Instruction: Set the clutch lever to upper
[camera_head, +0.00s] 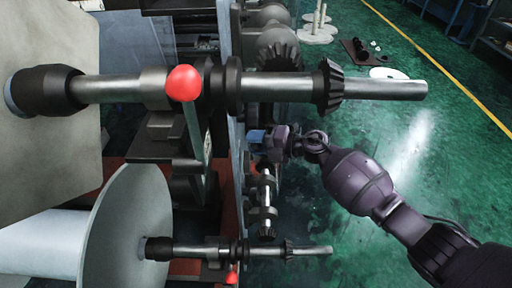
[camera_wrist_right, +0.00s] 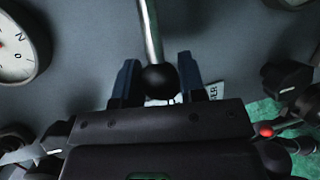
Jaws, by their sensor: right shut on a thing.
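A metal lever with a black ball knob (camera_wrist_right: 158,77) shows in the right wrist view, its rod rising to the top edge; I take it as the clutch lever. My right gripper (camera_wrist_right: 158,88) has its two dark blue fingers on either side of the knob and is shut on it. A white label (camera_wrist_right: 215,90) ending in "ER" is partly hidden behind the right finger. In the head view my right gripper (camera_head: 260,137) is beside the machine's right side, and the lever is hidden there. My left gripper is not in view.
A shaft with a bevel gear (camera_head: 328,88) and a red-knobbed lever (camera_head: 184,83) stand nearer in the head view. A lower shaft (camera_head: 305,250) juts right. A dial (camera_wrist_right: 14,48) is left in the wrist view. Green floor (camera_head: 400,130) is open at right.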

